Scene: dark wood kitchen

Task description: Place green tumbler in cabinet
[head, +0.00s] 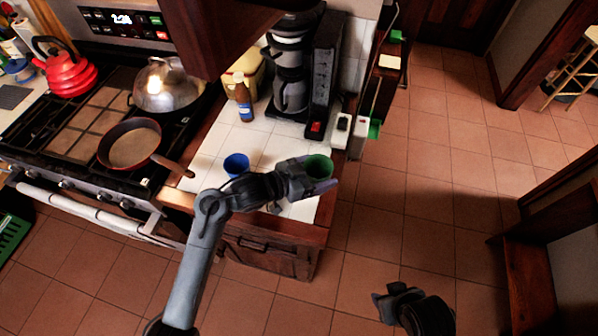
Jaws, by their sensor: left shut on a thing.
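The green tumbler (319,166) is at the right end of the white tiled counter (268,150). My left gripper (314,180) is shut on it, with the gripper hiding part of its side. I cannot tell whether the tumbler touches the counter. My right gripper (392,300) is over the floor at the bottom, and its fingers are too dark and small to read. A dark wood upper cabinet (222,35) hangs at the top above the counter; its inside is not visible. A lower cabinet (262,252) is below the counter.
A blue cup (236,164) stands left of the green tumbler. A brown bottle (244,98) and a coffee maker (290,75) stand at the back. A pan (132,145), a domed pot (168,86) and a red kettle (66,70) are on the stove. Open floor lies right.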

